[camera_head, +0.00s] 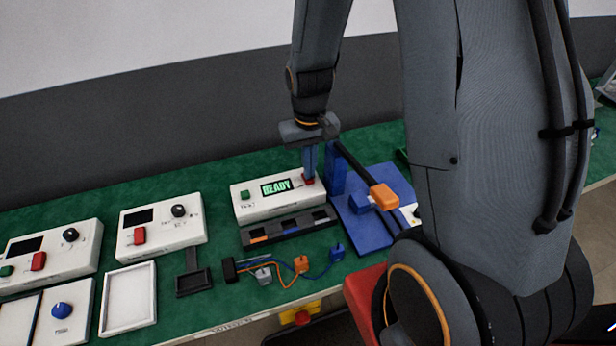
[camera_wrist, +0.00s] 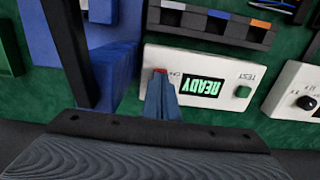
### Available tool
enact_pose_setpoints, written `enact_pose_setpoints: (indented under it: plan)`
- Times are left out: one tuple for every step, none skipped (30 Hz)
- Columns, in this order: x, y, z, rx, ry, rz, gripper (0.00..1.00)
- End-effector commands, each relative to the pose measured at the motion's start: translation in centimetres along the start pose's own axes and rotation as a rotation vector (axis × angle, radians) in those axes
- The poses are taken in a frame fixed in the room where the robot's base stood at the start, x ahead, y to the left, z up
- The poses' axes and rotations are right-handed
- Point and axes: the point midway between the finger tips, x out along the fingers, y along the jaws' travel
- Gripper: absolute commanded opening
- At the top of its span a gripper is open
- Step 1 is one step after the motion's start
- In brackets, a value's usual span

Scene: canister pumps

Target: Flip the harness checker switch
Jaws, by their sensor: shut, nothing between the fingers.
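The harness checker (camera_head: 262,208) is a white box on the green bench, with a lit screen (camera_head: 276,188) reading READY. A green button (camera_head: 244,195) labelled TEST sits at its left end in the head view. A small red switch (camera_wrist: 160,71) is at its other end, by the gripper. My gripper (camera_head: 309,176) points down with its blue fingers shut and empty, right at the red switch. The fingertips hide part of the switch, so I cannot tell its position or whether they touch it. The checker also shows upside down in the wrist view (camera_wrist: 212,70).
A black socket strip (camera_head: 290,227) lies in front of the checker. A wire harness (camera_head: 295,268) with grey, orange and blue plugs lies before it. A blue fixture (camera_head: 352,225) with an orange-tipped lever (camera_head: 383,196) stands close right. Other white boxes (camera_head: 162,226) stand left.

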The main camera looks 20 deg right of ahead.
Motion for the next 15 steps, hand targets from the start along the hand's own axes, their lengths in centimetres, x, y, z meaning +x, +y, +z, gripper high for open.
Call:
enact_pose_setpoints:
  plan:
    - [0.11, 0.0, 0.01, 0.0, 0.0, 0.0, 0.0]
    - [0.15, 0.0, 0.01, 0.0, 0.0, 0.0, 0.0]
    - [0.21, 0.0, 0.0, 0.0, 0.0, 0.0, 0.0]
    - [0.25, 0.0, 0.0, 0.0, 0.0, 0.0, 0.0]
    - [0.29, 0.0, 0.0, 0.0, 0.0, 0.0, 0.0]
    - [0.35, 0.0, 0.0, 0.0, 0.0, 0.0, 0.0]
    - [0.38, 0.0, 0.0, 0.0, 0.0, 0.0, 0.0]
    - [0.42, 0.0, 0.0, 0.0, 0.0, 0.0, 0.0]
    - [0.48, 0.0, 0.0, 0.0, 0.0, 0.0, 0.0]
    - [0.52, 0.0, 0.0, 0.0, 0.0, 0.0, 0.0]
    - [0.56, 0.0, 0.0, 0.0, 0.0, 0.0, 0.0]
    - [0.61, 0.0, 0.0, 0.0, 0.0, 0.0, 0.0]
    - [0.65, 0.0, 0.0, 0.0, 0.0, 0.0, 0.0]
    - [0.69, 0.0, 0.0, 0.0, 0.0, 0.0, 0.0]
    - [0.75, 0.0, 0.0, 0.0, 0.0, 0.0, 0.0]
